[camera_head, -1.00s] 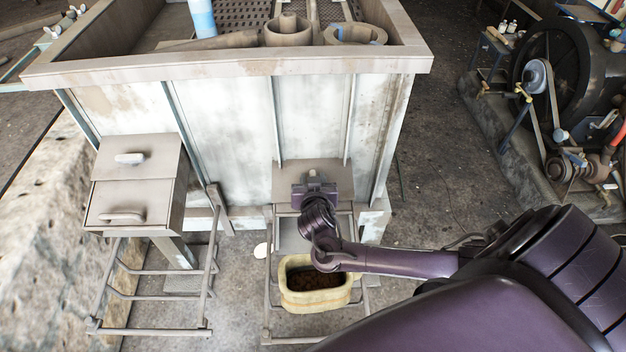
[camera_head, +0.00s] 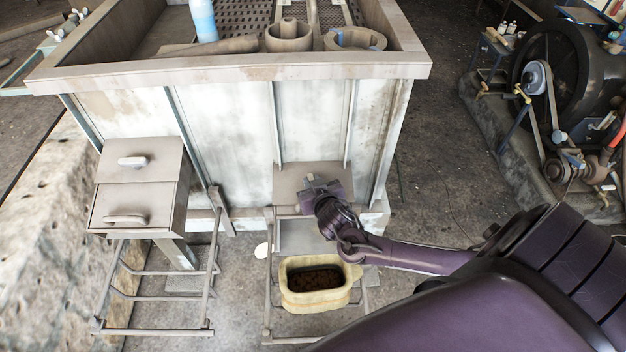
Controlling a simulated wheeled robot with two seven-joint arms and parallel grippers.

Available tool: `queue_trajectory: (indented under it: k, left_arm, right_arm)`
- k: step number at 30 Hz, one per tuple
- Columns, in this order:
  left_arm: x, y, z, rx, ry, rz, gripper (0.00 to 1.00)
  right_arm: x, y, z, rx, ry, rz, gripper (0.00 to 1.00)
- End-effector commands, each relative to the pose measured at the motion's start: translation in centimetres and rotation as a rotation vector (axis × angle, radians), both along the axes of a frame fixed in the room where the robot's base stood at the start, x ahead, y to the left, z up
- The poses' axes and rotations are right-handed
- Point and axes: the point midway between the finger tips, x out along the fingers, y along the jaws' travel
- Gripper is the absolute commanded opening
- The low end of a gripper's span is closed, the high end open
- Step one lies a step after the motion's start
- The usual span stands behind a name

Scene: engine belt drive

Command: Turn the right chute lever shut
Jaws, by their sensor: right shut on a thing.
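The right chute (camera_head: 290,176) sticks out from the front of the large grey-white bin, below its middle. My right gripper (camera_head: 315,186) is at the front of this chute, shut on the right chute lever. The gripper is tilted and hides most of the lever, so its exact angle cannot be told. The left chute (camera_head: 137,185) has two pale handles, and no gripper is near it. My left gripper is not in view.
A yellowish tub (camera_head: 318,302) with dark contents stands on a metal frame below the right chute. Another frame (camera_head: 160,272) stands below the left chute. An engine with a large wheel (camera_head: 548,65) is at the right. Floor between bin and engine is clear.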

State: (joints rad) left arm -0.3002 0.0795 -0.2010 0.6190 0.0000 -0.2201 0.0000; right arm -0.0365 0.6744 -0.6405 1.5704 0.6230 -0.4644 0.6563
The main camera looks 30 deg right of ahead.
Motion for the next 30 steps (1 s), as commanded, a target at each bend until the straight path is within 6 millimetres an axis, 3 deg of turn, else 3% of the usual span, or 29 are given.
queue_trajectory:
  k: [6,16,30]
  left_arm:
    - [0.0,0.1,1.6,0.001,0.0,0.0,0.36]
    - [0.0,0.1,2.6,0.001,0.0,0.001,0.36]
    - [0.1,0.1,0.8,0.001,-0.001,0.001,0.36]
  right_arm:
    - [-0.1,-0.1,0.2,-0.051,0.033,0.199,0.0]
    - [0.0,0.0,0.1,-0.124,0.077,0.502,0.0]
    - [0.1,0.1,-0.3,-0.228,0.136,0.919,0.0]
